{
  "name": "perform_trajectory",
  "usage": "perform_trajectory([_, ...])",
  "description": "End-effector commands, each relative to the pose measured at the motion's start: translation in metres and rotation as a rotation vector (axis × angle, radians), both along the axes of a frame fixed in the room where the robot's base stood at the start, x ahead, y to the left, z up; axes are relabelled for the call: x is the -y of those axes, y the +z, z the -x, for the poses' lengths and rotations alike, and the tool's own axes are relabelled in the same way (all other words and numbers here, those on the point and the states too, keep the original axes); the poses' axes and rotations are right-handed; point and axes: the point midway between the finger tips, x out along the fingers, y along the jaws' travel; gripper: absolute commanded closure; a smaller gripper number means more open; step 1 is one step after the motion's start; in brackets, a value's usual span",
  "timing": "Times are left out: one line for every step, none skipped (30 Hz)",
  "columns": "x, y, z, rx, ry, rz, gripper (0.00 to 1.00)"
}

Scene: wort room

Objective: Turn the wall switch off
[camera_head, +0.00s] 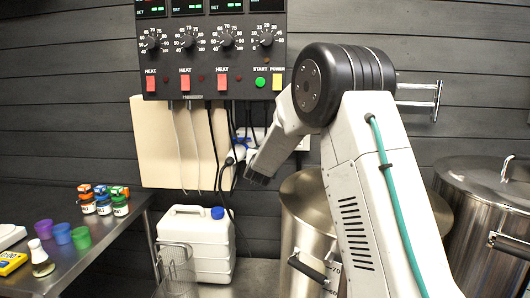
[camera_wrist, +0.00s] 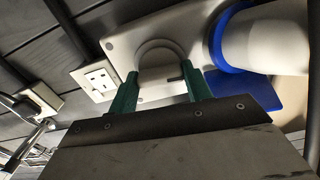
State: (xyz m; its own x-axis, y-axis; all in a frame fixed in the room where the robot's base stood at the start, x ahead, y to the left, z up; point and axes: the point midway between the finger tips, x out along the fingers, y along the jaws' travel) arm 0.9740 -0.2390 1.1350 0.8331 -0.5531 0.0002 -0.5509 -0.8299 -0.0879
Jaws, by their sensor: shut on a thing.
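In the head view the pale wall box (camera_head: 258,132) shows only in part below the control panel. My arm hides most of that spot, and the knob and fingertips cannot be made out there.
A blue-collared plug (camera_wrist: 262,40) sits right beside the knob. A wall outlet (camera_wrist: 97,80) is on the other side. In the head view a control panel (camera_head: 212,50) hangs above, with cables below it. A white canister (camera_head: 195,243) and steel kettles (camera_head: 305,195) stand below.

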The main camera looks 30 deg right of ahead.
Motion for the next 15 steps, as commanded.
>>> perform_trajectory([-0.0002, -0.0015, 0.0004, -0.014, 0.0, 0.016, 0.74])
perform_trajectory([-0.0002, -0.0015, 0.0004, -0.02, 0.0, 0.025, 0.74])
perform_trajectory([-0.0002, -0.0016, 0.0004, -0.028, 0.0, 0.038, 0.74])
perform_trajectory([-0.0002, -0.0016, 0.0004, -0.033, 0.0, 0.045, 0.74])
perform_trajectory([-0.0002, -0.0016, 0.0004, -0.038, 0.0, 0.052, 0.74])
perform_trajectory([-0.0002, -0.0016, 0.0004, -0.044, 0.0, 0.061, 0.74])
perform_trajectory([-0.0002, -0.0016, 0.0004, -0.048, 0.0, 0.067, 0.74])
perform_trajectory([-0.0002, -0.0016, 0.0004, -0.05, 0.0, 0.07, 0.74])
perform_trajectory([-0.0002, -0.0017, 0.0004, -0.053, 0.0, 0.075, 0.74])
perform_trajectory([-0.0002, -0.0017, 0.0004, -0.056, 0.0, 0.078, 0.74])
perform_trajectory([-0.0002, -0.0017, 0.0004, -0.057, 0.0, 0.081, 0.74])
perform_trajectory([-0.0001, -0.0017, 0.0004, -0.059, 0.0, 0.083, 0.74])
perform_trajectory([-0.0001, -0.0017, 0.0004, -0.06, 0.0, 0.085, 0.74])
perform_trajectory([-0.0001, -0.0017, 0.0004, -0.061, 0.0, 0.086, 0.74])
perform_trajectory([-0.0001, -0.0018, 0.0004, -0.061, 0.0, 0.087, 0.74])
